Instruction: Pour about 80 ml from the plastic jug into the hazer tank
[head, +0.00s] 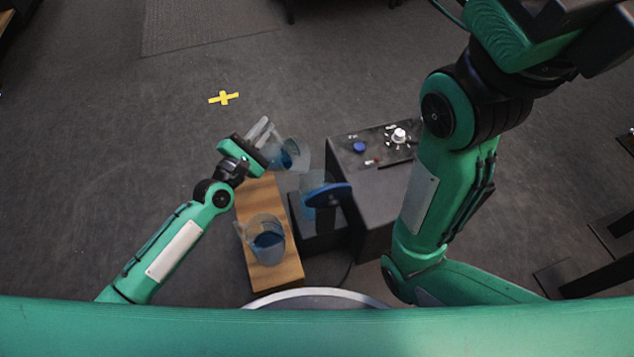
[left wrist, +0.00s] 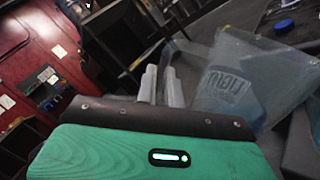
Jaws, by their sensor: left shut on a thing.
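My left gripper (head: 262,134) is shut on a clear plastic jug (head: 291,156) with blue liquid in it. The jug is held above the far end of the wooden bench and looks tilted. The hazer tank (head: 311,214), translucent with a large blue lid (head: 328,195), stands right of the bench, below and right of the jug. Its opening is not clear to me. My right gripper's fingers are not seen; that arm leaves at top right.
A second clear container (head: 266,239) with blue liquid stands on the near part of the wooden bench (head: 284,278). A dark machine box (head: 372,190) with a blue button (head: 359,147) and a white knob (head: 399,135) stands right of the tank. Open floor lies beyond.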

